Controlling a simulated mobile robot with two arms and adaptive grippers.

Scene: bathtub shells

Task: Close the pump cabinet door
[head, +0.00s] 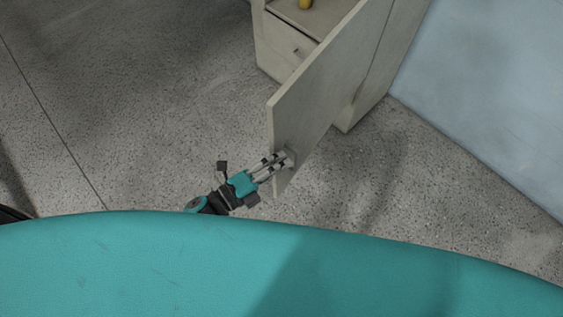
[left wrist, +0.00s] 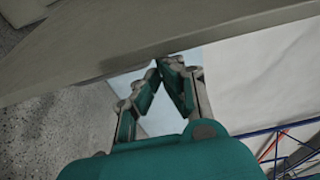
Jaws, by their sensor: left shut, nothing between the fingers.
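The pump cabinet (head: 360,100) stands at the top of the head view. Its pale grey door (head: 315,95) is wide open and juts out from the cabinet towards me. A small light block, seemingly the handle (head: 290,157), is on the door's face near its free end. My left gripper (head: 282,158) is at this block, fingertips close against it; I cannot tell if they touch. In the left wrist view the gripper (left wrist: 168,62) is shut and empty, its tips together just under a grey panel, likely the door (left wrist: 150,40). My right gripper is not in view.
A pale blue surface (head: 490,95) lies to the right. The speckled floor (head: 130,110) left of the door is clear. Red and blue bars (left wrist: 285,145) show in the wrist view.

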